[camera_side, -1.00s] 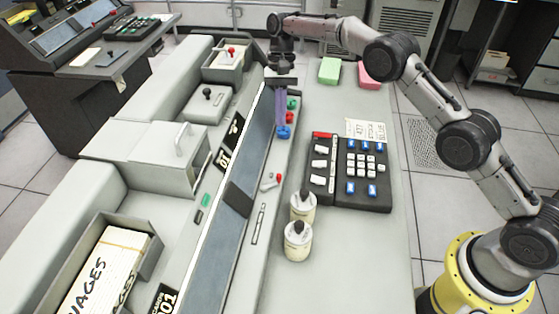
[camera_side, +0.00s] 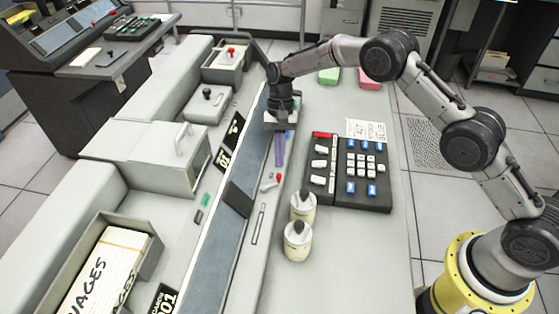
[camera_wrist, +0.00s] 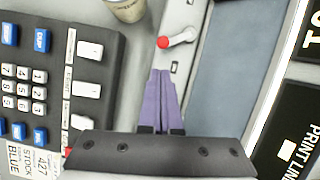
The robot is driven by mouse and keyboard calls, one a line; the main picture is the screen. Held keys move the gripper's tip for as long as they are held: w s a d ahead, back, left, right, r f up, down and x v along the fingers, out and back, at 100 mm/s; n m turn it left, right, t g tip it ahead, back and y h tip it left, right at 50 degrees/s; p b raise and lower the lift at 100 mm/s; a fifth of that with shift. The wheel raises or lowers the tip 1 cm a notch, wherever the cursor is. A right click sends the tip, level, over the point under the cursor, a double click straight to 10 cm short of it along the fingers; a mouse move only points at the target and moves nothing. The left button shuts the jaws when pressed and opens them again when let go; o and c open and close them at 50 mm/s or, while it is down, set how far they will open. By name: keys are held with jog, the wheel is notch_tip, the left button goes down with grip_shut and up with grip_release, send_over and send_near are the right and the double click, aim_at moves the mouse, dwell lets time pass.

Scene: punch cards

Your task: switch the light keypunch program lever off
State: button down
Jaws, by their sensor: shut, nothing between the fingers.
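A small pale lever with a red tip (camera_side: 272,182) sits on the light keypunch's narrow grey panel, beside the long blue-grey strip. In the wrist view the same lever (camera_wrist: 182,37) lies aslant, its red tip toward the left, with small marked plates on the panel on both sides of it. My gripper (camera_side: 279,165) has purple fingers pointing down, just behind the lever in the side view. In the wrist view the closed fingertips (camera_wrist: 165,73) are together, empty and short of the red tip. I see a gap there; the fingers' height above the panel is unclear.
A black keypad (camera_side: 352,172) with white, blue and red keys lies right of the panel. Two cream bottles with dark caps, the nearer one (camera_side: 298,241), stand near the lever. A dark block (camera_side: 238,198) rises left of it.

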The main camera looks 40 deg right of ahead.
jog(key=shift+s+a, duration=0.55)
jog(key=shift+s, duration=0.2)
jog(key=shift+s+d+m+t, duration=0.1)
jog(key=shift+s+m+t, duration=0.2)
jog(key=shift+s+m, duration=0.5)
jog(key=s+m+t, duration=0.1)
jog(key=m, duration=0.2)
jog(key=s+a+m+t+y, duration=0.1)
jog(key=m, duration=0.2)
jog(key=s+m+t, duration=0.1)
jog(key=s+m, duration=0.1)
jog(key=m, duration=0.1)
jog(key=shift+a+y, duration=0.2)
jog(key=shift+y, duration=0.1)
jog(key=shift+w+a, duration=0.25)
jog(key=shift+w, duration=0.45)
jog(key=shift+d, duration=0.1)
